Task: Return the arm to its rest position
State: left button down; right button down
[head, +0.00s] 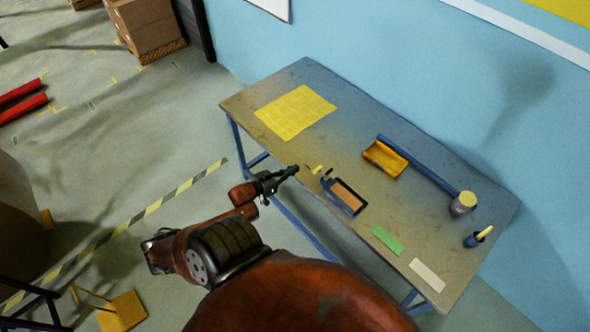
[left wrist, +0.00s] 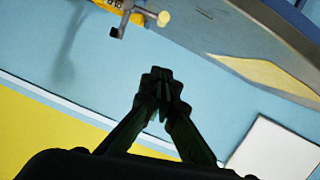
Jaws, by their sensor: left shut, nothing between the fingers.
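My left gripper (head: 290,172) is at the near edge of the grey work table (head: 352,118) in the head view, beside a small dark-framed tray with a brown inside (head: 347,196). Its arm is reddish-brown and comes in from the bottom. In the left wrist view the dark fingers (left wrist: 161,80) are together with nothing between them, in front of a blue wall. My right gripper is not in view.
The table holds a yellow grid mat (head: 295,111), an orange tray (head: 385,158) by a blue bar, a grey can (head: 464,202), a blue cup (head: 478,237), a green strip (head: 387,239) and a white strip (head: 427,275). Cardboard boxes (head: 147,27) stand at top left.

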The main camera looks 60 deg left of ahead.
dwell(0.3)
pick_arm(q)
jog(key=s+d+f+g+b, duration=0.2)
jog(key=s+f, duration=0.3)
jog(key=f, duration=0.7)
jog(key=s+d+f+m+g+y+b, duration=0.1)
jog(key=s+d+f+g+b, duration=0.3)
jog(key=f, duration=0.8)
jog(key=s+d+f+g, duration=0.1)
jog(key=s+f, duration=0.5)
jog(key=f, duration=0.6)
jog(key=s+d+f+m+g+h+b, duration=0.1)
jog(key=s+d+f+m+g+b, duration=0.2)
jog(key=s+d+f, duration=1.6)
jog(key=s+f+g+b, duration=0.1)
jog(key=f+g+b, duration=0.1)
jog(key=g, duration=0.2)
jog(key=shift+s+d+m+h, duration=0.3)
jog(key=shift+d+h, duration=0.05)
jog(key=shift+h, duration=0.05)
